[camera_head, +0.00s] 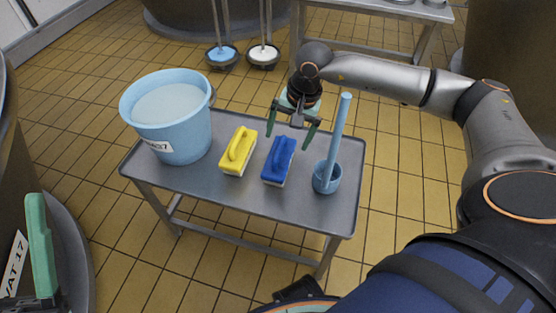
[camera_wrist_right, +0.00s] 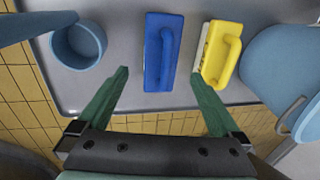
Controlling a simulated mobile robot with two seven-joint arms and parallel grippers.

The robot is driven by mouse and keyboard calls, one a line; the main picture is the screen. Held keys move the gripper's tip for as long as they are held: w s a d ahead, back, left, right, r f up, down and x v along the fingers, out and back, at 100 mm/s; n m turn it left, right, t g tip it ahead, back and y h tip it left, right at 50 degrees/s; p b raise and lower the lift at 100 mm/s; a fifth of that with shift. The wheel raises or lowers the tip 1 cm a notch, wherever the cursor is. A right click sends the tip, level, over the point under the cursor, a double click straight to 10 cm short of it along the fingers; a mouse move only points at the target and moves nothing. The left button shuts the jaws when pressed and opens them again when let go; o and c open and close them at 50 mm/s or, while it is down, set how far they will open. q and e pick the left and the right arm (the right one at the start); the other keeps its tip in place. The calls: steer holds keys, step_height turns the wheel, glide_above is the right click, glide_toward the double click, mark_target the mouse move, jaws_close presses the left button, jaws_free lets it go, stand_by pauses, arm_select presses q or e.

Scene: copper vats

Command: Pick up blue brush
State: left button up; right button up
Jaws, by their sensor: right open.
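The blue brush (camera_head: 279,159) lies on the grey metal table (camera_head: 207,190), between a yellow brush (camera_head: 238,152) and a light-blue cup (camera_head: 327,180). My right gripper (camera_head: 290,137) is open and empty, above the table by the far end of the blue brush. In the right wrist view, the blue brush (camera_wrist_right: 162,50) lies ahead of the fingers and between their lines, with the open right gripper (camera_wrist_right: 158,78) apart from it. At the lower left of the head view is a green finger (camera_head: 40,245) of my left gripper; its opening is unclear.
A light-blue bucket (camera_head: 185,135) of whitish liquid stands at the table's left. A tall light-blue handle (camera_head: 338,130) rises from the cup, close to my right gripper. Long-handled floor brushes (camera_head: 222,56) and another metal table (camera_head: 370,10) stand behind.

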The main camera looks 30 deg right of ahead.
mark_target(281, 157)
steer(key=f, duration=0.3)
steer(key=f+b, duration=0.1)
steer(key=shift+w+a+f, duration=0.15)
steer(key=shift+w+a, duration=0.1)
steer(key=shift+w, duration=0.1)
steer(key=f+b, duration=0.1)
steer(key=f, duration=0.1)
steer(key=w+f+b, duration=0.1)
steer(key=f, duration=0.2)
steer(key=shift+w+a+b, duration=0.1)
steer(key=shift+w+b, duration=0.05)
steer(key=shift+b, duration=0.2)
arm_select(q)
steer(key=shift+g, duration=0.3)
steer(key=f, duration=0.4)
steer(key=shift+w+d+f, duration=0.15)
steer(key=shift+d+f, duration=0.1)
steer(key=shift+f, duration=0.15)
arm_select(e)
steer(key=shift+r, duration=0.1)
steer(key=c, duration=1.4)
step_height(281, 157, up, 10)
steer(key=p, duration=0.4)
arm_select(q)
steer(key=r, duration=0.4)
steer(key=shift+a+r, duration=0.1)
steer(key=shift+a, duration=0.15)
arm_select(e)
steer(key=o, duration=1)
steer(key=c, duration=0.8)
